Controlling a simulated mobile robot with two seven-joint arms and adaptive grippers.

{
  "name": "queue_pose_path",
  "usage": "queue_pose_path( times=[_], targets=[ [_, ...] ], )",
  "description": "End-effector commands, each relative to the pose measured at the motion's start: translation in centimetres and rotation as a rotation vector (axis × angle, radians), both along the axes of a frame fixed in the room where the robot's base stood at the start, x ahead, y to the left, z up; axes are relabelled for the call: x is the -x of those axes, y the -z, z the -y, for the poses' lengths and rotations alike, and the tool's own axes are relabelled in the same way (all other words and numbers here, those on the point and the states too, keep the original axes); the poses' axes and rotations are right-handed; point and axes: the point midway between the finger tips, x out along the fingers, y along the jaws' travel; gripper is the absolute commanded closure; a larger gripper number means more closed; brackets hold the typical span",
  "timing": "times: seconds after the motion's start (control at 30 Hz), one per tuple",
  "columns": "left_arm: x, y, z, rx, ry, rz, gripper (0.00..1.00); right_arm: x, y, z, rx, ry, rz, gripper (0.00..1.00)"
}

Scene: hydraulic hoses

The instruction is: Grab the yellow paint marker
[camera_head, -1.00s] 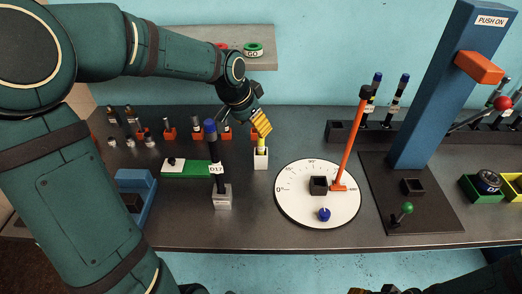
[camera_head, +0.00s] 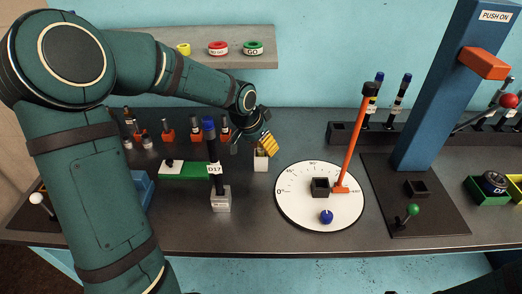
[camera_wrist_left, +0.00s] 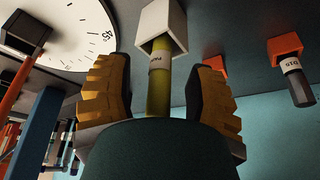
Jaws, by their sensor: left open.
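The yellow paint marker (camera_wrist_left: 159,92) stands in a small white square holder (camera_wrist_left: 162,22) in the left wrist view, with a white label band near the holder. My left gripper (camera_wrist_left: 160,95) is open, with one ribbed yellow finger on each side of the marker and a visible gap on both sides. In the head view, my left gripper (camera_head: 268,145) is low, right above the white holder (camera_head: 261,161). The marker is mostly hidden there by the fingers.
A round white dial (camera_head: 300,212) with an orange lever (camera_head: 352,140) is to the right. Orange holders (camera_head: 196,134) stand behind my arm. A blue post (camera_head: 445,85) rises at right.

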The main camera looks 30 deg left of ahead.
Motion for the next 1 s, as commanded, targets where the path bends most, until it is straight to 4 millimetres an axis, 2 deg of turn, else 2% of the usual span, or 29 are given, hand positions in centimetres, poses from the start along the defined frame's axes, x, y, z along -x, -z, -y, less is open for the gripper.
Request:
queue_pose_path(
  times=[0.07, 0.2, 0.23, 0.73, 1.0],
  targets=[
    [0.0, 0.0, 0.0, 0.0, 0.0, 0.0, 0.47, 0.0, 0.0, 0.0, 0.0, 0.0, 0.0, 0.53],
    [0.0, 0.0, 0.0, 0.0, 0.0, 0.0, 0.96, 0.0, 0.0, 0.0, 0.0, 0.0, 0.0, 0.53],
    [0.0, 0.0, 0.0, 0.0, 0.0, 0.0, 1.0, 0.0, 0.0, 0.0, 0.0, 0.0, 0.0, 0.53],
    [0.0, -0.2, 0.0, 0.0, 0.0, -0.001, 1.0, 0.0, -0.2, 0.0, 0.0, 0.0, 0.0, 0.53],
    [-0.4, -2.5, 0.3, 0.0, 0.001, 0.0, 1.0, 0.3, -1.9, 0.0, -0.001, -0.002, -0.007, 0.53]
  ],
)
